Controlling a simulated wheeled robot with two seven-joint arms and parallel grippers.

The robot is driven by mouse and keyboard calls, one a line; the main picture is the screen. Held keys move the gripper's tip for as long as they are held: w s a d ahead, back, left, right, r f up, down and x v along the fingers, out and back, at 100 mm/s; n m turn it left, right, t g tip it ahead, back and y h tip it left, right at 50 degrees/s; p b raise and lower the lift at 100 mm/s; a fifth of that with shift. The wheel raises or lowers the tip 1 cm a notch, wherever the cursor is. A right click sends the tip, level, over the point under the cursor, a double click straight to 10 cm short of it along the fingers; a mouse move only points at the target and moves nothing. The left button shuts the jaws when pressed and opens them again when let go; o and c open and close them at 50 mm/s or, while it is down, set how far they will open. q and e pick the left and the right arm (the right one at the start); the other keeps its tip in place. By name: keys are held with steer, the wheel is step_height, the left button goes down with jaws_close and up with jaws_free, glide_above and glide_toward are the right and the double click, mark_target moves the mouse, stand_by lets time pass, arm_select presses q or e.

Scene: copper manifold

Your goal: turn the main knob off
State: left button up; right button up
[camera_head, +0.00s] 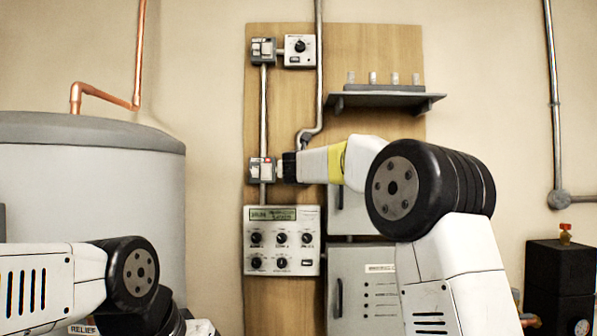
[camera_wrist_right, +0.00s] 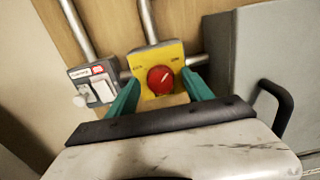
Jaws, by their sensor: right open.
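The red round knob (camera_wrist_right: 160,79) sits on a yellow plate (camera_wrist_right: 144,57) on the wooden board, in the right wrist view. My right gripper (camera_wrist_right: 161,90) is open, with one green finger on each side of the knob's plate. I cannot tell whether the fingers touch the knob. In the head view my right gripper (camera_head: 288,167) reaches in from the right at the board, and the knob is hidden behind it. My left arm is at the lower left of the head view; its gripper does not show.
A grey switch box (camera_head: 262,170) is just left of my right gripper. A control panel with several black knobs (camera_head: 281,240) is below. A shelf (camera_head: 385,101) juts out above. A grey cabinet (camera_head: 361,285) with a black handle is at lower right. A tank (camera_head: 90,180) stands at left.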

steer(key=shift+w, duration=0.1)
jaws_close()
stand_by(0.4)
steer(key=shift+a+f+n, duration=0.15)
steer(key=shift+n, duration=4.3)
steer(key=shift+a+f+n, duration=0.1)
steer(key=shift+n, duration=4.35)
